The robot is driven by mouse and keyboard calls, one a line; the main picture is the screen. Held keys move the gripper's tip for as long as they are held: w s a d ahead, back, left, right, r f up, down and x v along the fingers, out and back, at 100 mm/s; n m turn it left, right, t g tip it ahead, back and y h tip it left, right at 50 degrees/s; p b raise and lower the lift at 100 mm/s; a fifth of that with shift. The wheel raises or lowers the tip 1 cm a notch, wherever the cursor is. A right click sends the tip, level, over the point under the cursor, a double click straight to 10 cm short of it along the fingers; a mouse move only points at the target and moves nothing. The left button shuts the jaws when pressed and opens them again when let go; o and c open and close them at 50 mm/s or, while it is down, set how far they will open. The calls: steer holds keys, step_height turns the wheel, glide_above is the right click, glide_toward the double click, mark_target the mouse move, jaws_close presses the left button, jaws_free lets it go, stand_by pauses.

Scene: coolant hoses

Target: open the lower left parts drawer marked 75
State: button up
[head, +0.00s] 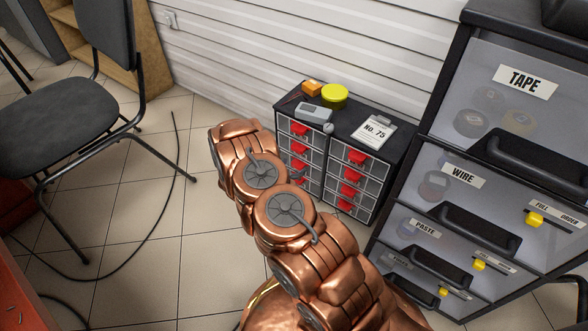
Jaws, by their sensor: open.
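The small parts cabinet (398,147) stands on the floor against the wall, with a dark top and two columns of clear-fronted drawers with red handles. A card reading "No. 75" (375,131) lies on its top. Upper red handles (299,129) of the left column show. The lower part of that column is largely covered by my copper arm, so I cannot make out the lower left drawer's handle or whether it is shut. My arm reaches from the bottom right up to the cabinet's left front. I cannot make out my gripper's fingers; the arm links hide them.
A larger labelled drawer unit (452,130) stands close on the right. A black chair (75,95) is at left, with a cable (158,220) on the tiled floor.

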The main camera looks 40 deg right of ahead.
steer(key=shift+w+d+f, duration=0.15)
steer(key=shift+d+f, duration=0.05)
steer(key=shift+d, duration=0.25)
jaws_close()
stand_by(0.5)
